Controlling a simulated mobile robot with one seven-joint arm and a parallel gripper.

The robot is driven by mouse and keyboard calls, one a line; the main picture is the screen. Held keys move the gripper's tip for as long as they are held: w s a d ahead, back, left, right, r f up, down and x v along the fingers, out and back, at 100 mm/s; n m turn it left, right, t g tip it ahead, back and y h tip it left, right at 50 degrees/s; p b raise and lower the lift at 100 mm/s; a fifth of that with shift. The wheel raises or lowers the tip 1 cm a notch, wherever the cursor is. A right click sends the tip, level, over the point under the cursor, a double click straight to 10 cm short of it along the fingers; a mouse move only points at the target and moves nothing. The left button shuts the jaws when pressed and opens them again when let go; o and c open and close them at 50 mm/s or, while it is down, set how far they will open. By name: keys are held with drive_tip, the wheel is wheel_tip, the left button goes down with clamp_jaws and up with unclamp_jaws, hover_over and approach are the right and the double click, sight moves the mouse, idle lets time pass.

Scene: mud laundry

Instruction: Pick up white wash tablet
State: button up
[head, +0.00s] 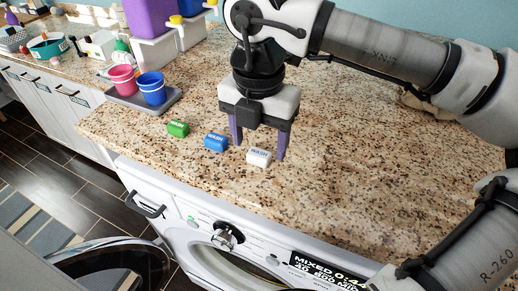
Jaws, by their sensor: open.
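The white wash tablet (258,157) lies on the speckled stone counter (360,190), near its front edge. It is a small white block with dark lettering on top. My gripper (259,152) points down with its two purple fingers apart, one to the left of the white tablet and one to the right. The gripper is open, and I cannot tell whether either finger touches the tablet. A blue wash tablet (215,142) lies just left of the left finger. A green wash tablet (178,128) lies further left.
A grey tray (172,103) holds a pink cup (123,79) and a blue cup (152,88) at the left. The counter's right side is clear.

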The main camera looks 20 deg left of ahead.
sight(259, 157)
drive_tip(key=shift+f, duration=1.3)
drive_tip(key=c, duration=1.1)
drive_tip(key=shift+r, duration=0.1)
